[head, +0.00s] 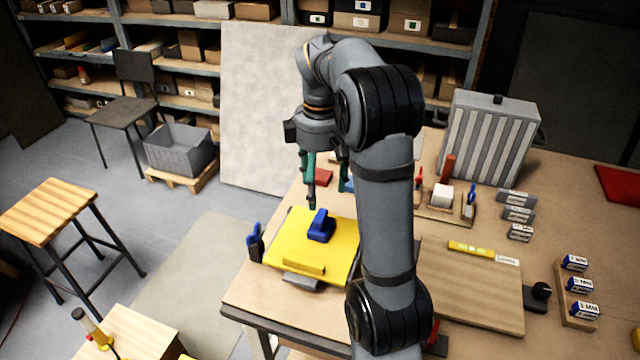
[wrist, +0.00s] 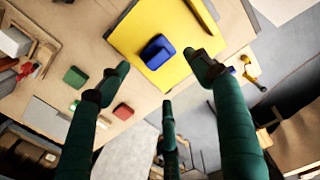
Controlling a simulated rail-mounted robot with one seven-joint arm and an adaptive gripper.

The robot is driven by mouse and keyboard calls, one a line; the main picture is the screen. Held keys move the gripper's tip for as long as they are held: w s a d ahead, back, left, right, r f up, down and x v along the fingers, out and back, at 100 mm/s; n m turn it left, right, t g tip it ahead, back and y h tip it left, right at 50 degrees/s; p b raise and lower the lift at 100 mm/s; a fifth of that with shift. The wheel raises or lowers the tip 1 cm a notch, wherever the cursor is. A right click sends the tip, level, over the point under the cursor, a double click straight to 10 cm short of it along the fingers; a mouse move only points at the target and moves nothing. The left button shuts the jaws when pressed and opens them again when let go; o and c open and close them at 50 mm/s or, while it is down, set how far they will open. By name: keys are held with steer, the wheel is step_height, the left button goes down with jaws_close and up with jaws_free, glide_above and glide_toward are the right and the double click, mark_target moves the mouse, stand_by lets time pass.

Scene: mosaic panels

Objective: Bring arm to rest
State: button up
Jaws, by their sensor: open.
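My gripper (head: 325,180) hangs from my raised arm above the far part of the workbench, its green fingers pointing down. In the wrist view my gripper (wrist: 160,90) has its fingers spread wide with nothing between them. A yellow panel (head: 290,237) lies on the bench below and nearer than the gripper, with a blue block-like tool (head: 320,226) on it. The yellow panel (wrist: 185,25) and the blue tool (wrist: 157,51) also show in the wrist view, apart from the fingers. My arm hides part of the bench in the head view.
A black and blue clamp (head: 256,243) stands at the panel's left edge. A wooden board (head: 470,285) with a yellow level (head: 471,249) lies right of my arm. A ribbed grey case (head: 490,137) stands behind. A stool (head: 62,210) stands on the floor at left.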

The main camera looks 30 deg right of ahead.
mark_target(320, 216)
steer(key=shift+f, duration=0.1)
stand_by(0.3)
step_height(320, 216, down, 12)
steer(key=shift+s+r+b, duration=0.1)
steer(key=shift+b, duration=0.45)
steer(key=shift+r, duration=0.15)
steer(key=shift+w+r, duration=0.25)
steer(key=shift+r, duration=0.25)
steer(key=shift+s+r, duration=0.15)
steer(key=shift+r, duration=0.6)
